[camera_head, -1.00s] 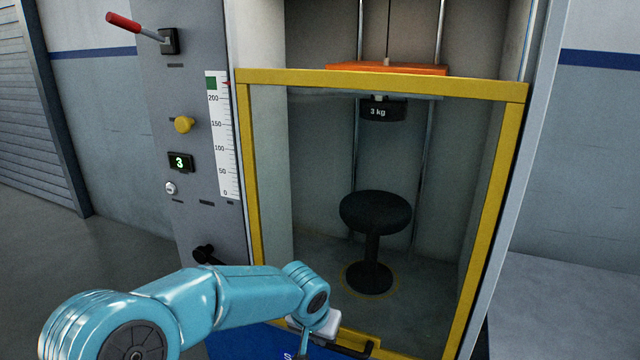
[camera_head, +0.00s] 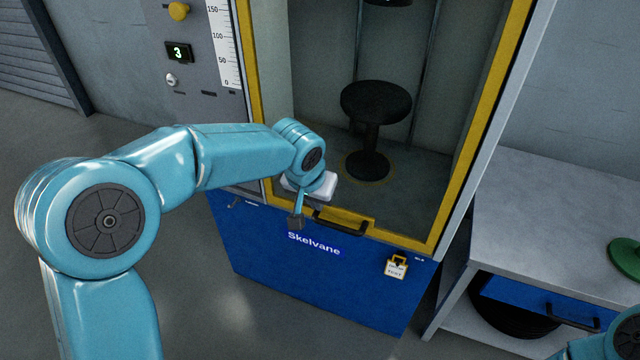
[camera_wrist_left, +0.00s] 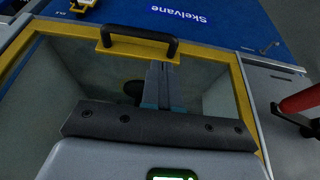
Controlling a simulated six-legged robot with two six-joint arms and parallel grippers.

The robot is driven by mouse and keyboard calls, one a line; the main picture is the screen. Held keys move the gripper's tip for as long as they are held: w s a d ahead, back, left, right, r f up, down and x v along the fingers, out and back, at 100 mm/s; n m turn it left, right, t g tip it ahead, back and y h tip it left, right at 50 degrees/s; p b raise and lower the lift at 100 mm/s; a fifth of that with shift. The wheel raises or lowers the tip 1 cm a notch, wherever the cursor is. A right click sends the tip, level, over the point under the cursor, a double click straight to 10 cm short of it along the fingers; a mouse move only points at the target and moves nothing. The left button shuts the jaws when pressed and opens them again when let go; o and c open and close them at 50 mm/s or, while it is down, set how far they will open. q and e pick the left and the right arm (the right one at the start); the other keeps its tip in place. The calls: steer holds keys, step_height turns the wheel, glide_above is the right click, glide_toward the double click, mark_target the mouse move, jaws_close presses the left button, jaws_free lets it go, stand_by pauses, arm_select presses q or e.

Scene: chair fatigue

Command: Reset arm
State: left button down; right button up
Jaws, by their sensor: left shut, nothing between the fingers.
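My left arm comes in from the left in the head view. Its gripper (camera_head: 296,221) hangs in front of the lower yellow door frame, close to the left end of the black door handle (camera_head: 340,229). In the wrist view the fingers (camera_wrist_left: 158,78) are together and empty, beside the handle (camera_wrist_left: 138,42); I cannot tell whether they touch it. The yellow-framed door (camera_head: 426,240) of the test cabinet looks shut. A black stool (camera_head: 376,103) stands upright inside. Part of my right arm shows at the bottom right corner, but its gripper is out of view.
The control panel (camera_head: 215,70) has a yellow knob (camera_head: 179,11) and a display reading 3 (camera_head: 179,52). A grey workbench (camera_head: 540,215) with a green disc (camera_head: 625,258) stands right. Floor at left is open.

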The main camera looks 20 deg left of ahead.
arm_select(q)
steer(key=v, duration=0.3)
steer(key=p+v, duration=0.1)
steer(key=v, duration=0.1)
steer(key=shift+w+a+r, duration=0.1)
steer(key=shift+r, duration=0.35)
